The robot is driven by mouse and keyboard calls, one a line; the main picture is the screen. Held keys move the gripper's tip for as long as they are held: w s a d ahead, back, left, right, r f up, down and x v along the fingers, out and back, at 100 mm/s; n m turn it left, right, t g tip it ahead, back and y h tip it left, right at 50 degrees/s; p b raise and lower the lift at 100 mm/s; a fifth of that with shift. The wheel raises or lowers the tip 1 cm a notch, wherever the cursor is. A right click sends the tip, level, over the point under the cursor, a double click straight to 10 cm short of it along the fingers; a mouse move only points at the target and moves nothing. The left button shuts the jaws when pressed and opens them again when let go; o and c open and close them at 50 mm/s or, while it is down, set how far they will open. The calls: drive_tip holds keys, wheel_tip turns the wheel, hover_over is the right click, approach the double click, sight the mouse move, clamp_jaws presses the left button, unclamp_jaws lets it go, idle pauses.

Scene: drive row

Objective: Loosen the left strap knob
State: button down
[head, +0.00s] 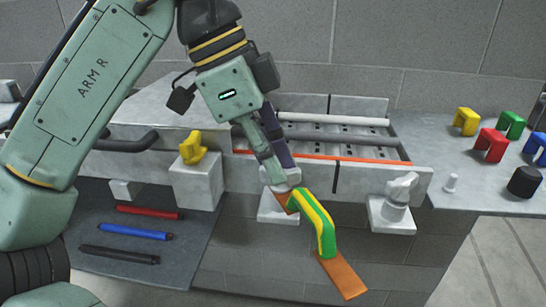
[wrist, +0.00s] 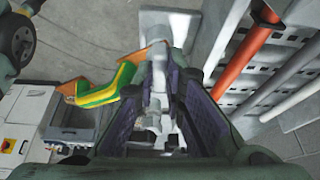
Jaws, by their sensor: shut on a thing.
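The left strap knob (head: 288,186) is pale grey and sits on a pale block (head: 272,210) on the front of the row. My gripper (head: 278,176) points down over it and is shut on it, hiding much of it. In the wrist view the knob (wrist: 156,95) shows between the purple-padded fingers of my gripper (wrist: 158,72). A green and yellow handle (head: 318,224) with flat orange ends runs from beside the knob down to the right. The matching right knob (head: 400,190) stands on its own block, with nothing on it.
A tray with a red-orange bar (head: 320,157) and grey rods lies behind the knobs. A yellow clip (head: 193,147) sits on a block to the left. Coloured rods lie on a dark shelf (head: 195,240). Several coloured clips and a black cylinder (head: 524,182) stand on the right counter.

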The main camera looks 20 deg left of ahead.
drive_tip(key=n, duration=0.2)
drive_tip(key=n+t+y, duration=0.1)
drive_tip(key=n, duration=0.1)
drive_tip(key=shift+s+d+n+t, duration=0.2)
drive_tip(key=shift+n+t, duration=0.1)
drive_tip(key=shift+n, duration=0.1)
drive_tip(key=shift+s+d+n+t+y, duration=0.1)
drive_tip(key=shift+n+t+y, duration=0.2)
drive_tip(key=shift+n, duration=0.75)
drive_tip(key=shift+n+t+y, duration=0.2)
drive_tip(key=shift+n+y, duration=0.2)
drive_tip(key=shift+n, duration=0.65)
drive_tip(key=c, duration=1.7)
unclamp_jaws()
drive_tip(key=shift+o, duration=0.2)
drive_tip(key=v, duration=0.7)
drive_tip(key=shift+r, duration=0.2)
